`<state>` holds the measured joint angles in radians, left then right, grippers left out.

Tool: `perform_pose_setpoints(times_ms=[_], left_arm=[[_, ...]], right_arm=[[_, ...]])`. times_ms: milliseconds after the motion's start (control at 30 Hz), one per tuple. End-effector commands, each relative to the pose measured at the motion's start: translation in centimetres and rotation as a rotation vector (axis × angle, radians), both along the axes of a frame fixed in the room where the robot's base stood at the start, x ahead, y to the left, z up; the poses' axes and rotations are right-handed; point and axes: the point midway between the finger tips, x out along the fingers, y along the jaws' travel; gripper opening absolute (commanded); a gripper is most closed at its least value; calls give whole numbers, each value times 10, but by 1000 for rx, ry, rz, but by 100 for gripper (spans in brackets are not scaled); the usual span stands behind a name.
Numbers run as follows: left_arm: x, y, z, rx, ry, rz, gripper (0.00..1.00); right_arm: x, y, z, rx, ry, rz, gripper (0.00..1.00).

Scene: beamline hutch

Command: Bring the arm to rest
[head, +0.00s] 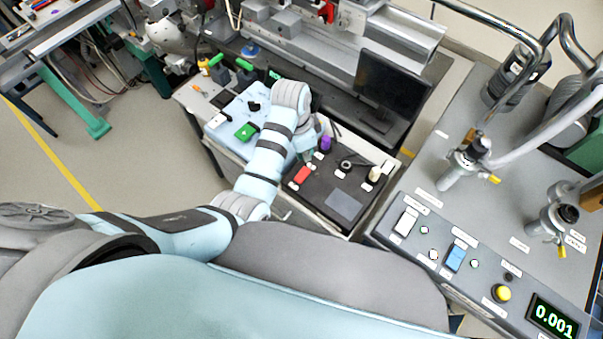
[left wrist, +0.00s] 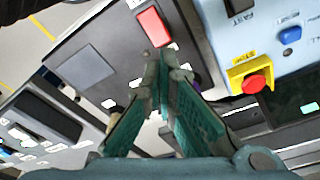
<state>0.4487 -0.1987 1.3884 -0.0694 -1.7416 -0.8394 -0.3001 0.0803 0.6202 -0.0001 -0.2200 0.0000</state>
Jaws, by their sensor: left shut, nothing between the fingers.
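My left arm reaches from the left over the bench in the head view. My left gripper (head: 307,156) hangs at its end, partly hidden by the wrist, above the dark tray (head: 320,215). In the left wrist view the green fingers of the gripper (left wrist: 162,62) meet at their tips, shut with nothing between them. My right gripper is not in view.
The tray also holds a purple item (head: 325,143), a black ring-like part (head: 345,166), a pale-topped cylinder (head: 375,174) and a grey pad (head: 343,204). A light-blue control panel with a red stop button (left wrist: 254,84) stands beside it. A monitor (head: 392,85) stands behind. A console (head: 480,210) fills the right.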

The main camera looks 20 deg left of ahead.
Motion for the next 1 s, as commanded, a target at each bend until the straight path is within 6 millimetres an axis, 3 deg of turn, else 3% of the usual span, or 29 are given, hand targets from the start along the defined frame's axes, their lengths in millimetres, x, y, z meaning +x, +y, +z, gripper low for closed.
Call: perform_pose_setpoints(times_ms=[400, 500, 567, 733, 1000], left_arm=[[0, 0, 0, 0, 0, 1, 0], [-10, 10, -8, 5, -1, 48, 0], [-26, 23, -19, 10, -8, 124, 0], [-95, 74, -40, 36, -57, 410, 0], [-191, 118, -21, 44, -149, 702, 0]], right_arm=[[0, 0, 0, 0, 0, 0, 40], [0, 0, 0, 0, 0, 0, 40], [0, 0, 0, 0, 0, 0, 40], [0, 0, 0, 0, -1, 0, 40], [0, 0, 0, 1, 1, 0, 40]])
